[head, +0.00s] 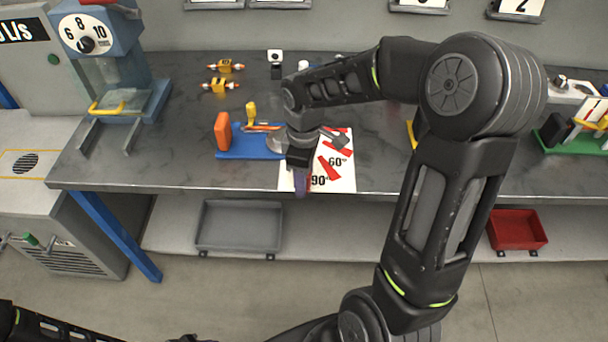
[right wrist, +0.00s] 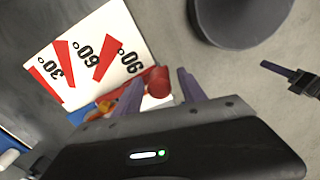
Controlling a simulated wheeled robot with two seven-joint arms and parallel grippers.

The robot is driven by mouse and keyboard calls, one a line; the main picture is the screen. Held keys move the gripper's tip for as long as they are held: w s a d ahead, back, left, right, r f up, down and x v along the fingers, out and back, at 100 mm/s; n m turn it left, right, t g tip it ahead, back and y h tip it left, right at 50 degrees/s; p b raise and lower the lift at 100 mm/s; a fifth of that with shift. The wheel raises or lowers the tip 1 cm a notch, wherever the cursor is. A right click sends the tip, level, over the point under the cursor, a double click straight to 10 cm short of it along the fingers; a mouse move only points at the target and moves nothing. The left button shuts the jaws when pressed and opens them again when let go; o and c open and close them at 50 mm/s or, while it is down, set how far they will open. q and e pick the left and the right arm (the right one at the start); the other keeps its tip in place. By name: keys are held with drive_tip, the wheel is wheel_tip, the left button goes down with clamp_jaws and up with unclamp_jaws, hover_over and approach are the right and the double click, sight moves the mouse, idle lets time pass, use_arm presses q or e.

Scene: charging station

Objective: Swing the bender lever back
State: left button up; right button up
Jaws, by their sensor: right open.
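The bender has a blue base (head: 240,147) at the table's front edge, with an orange block (head: 222,131) and a yellow part (head: 251,112). A white angle card (head: 342,178) with red 30°, 60° and 90° marks lies beside it and shows in the right wrist view (right wrist: 120,40). My right gripper (head: 301,184) points down over the card. In the right wrist view my right gripper (right wrist: 160,88) is open, with the lever's red knob (right wrist: 157,80) between or just beyond its fingers. Contact is unclear. The lever's arm is mostly hidden. A dark part, possibly my left gripper (right wrist: 280,70), shows at right.
A blue press with a dial (head: 90,35) stands at the left. Small yellow-orange parts (head: 218,86) lie behind the bender. A green-based fixture (head: 575,138) is at the far right. A grey tray (head: 240,225) and a red tray (head: 518,230) sit on the lower shelf.

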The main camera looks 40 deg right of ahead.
drive_tip(key=shift+c, duration=0.2)
clamp_jaws()
idle(0.4)
idle(0.8)
